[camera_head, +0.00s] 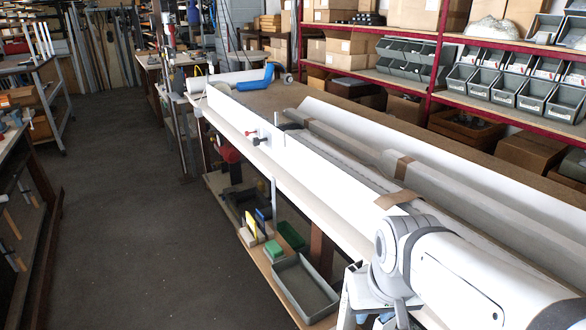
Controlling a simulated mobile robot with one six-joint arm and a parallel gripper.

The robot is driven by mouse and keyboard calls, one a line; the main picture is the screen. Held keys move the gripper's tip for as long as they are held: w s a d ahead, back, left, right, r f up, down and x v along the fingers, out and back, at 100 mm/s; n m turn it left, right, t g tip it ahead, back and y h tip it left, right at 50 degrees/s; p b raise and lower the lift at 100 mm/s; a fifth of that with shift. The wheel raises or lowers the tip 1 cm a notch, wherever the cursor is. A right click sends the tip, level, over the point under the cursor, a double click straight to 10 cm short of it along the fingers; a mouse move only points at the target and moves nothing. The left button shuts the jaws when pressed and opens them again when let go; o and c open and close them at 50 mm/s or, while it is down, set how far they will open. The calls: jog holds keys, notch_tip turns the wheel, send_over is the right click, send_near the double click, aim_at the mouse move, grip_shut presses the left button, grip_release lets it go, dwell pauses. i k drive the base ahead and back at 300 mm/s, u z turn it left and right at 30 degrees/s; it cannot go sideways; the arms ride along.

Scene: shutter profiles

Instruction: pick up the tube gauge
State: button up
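I cannot tell for certain which thing is the tube gauge. A small item with red and black parts (257,138) is at the left side of the long bench, near the middle of the view. A blue angled piece (256,80) lies at the bench's far end beside a white roll-like piece (222,82). My white and grey arm fills the lower right corner, over the near end of the bench.
The long bench (340,212) carries long pale profiles (440,180) with brown bands. A lower shelf holds a grey tray (304,290) and small coloured boxes. Red-framed shelving (436,62) with bins stands at right. The floor (120,200) at left is open.

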aim_at(251, 222)
jog(key=z, duration=0.05)
jog(key=k, duration=0.55)
jog(key=u, duration=0.85)
jog(key=i, duration=1.2)
jog(key=u, duration=0.3)
jog(key=i, duration=1.35)
jog(key=z, duration=0.7)
jog(key=k, duration=0.9)
jog(key=z, duration=0.2)
jog(key=i, duration=0.9)
jog(key=u, duration=0.1)
